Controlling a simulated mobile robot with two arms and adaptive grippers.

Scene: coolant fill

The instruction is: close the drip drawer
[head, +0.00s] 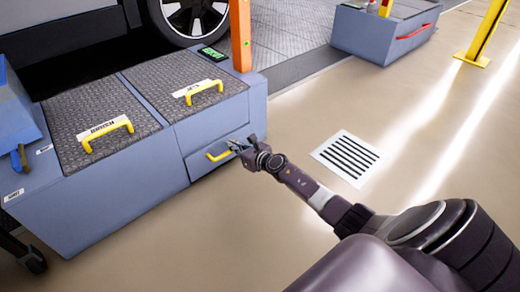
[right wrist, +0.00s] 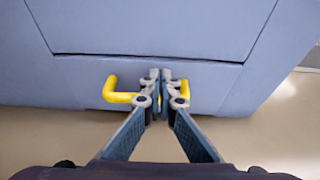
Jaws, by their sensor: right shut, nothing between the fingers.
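The drip drawer (head: 228,152) is the low blue-grey front panel with a yellow handle (head: 216,155), at the right end of the blue cabinet in the head view. Its front looks flush or nearly flush with the cabinet; I cannot tell if a small gap is left. My right gripper (head: 236,146) is shut and empty, with its fingertips at the handle. In the right wrist view, the shut fingertips (right wrist: 161,76) cover the middle of the handle (right wrist: 120,95), against or just short of the drawer front (right wrist: 230,88); contact is unclear. My left gripper is out of view.
The cabinet top has two dark textured lids with yellow handles (head: 107,131) (head: 205,88). An orange post (head: 240,35) stands behind it. A floor grate (head: 347,157) lies to the right. Another blue cabinet (head: 375,38) and a yellow post (head: 484,35) are farther back.

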